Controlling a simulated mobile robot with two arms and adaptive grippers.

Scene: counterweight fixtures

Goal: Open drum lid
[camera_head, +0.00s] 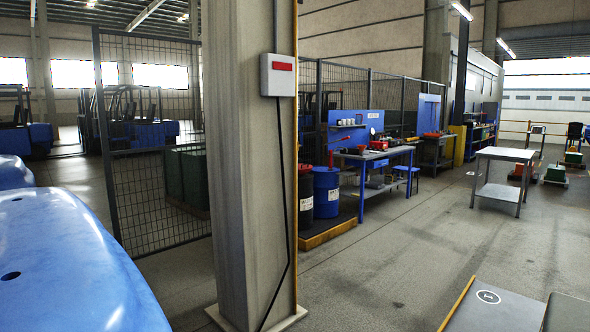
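A blue drum (326,193) with a white label stands upright beyond the concrete pillar. A dark drum (305,196) with a red top part stands just left of it, partly hidden by the pillar. Both stand on a low platform with a yellow edge (334,232). The blue drum's top is small in the view, and I cannot tell whether its lid is open or shut. Neither of my grippers shows in the head view.
A concrete pillar (245,180) stands close in front. A large blue rounded body (75,262) fills the lower left. A blue workbench (375,165) is right of the drums. A metal table (502,155) stands farther right. Open floor (400,250) lies between.

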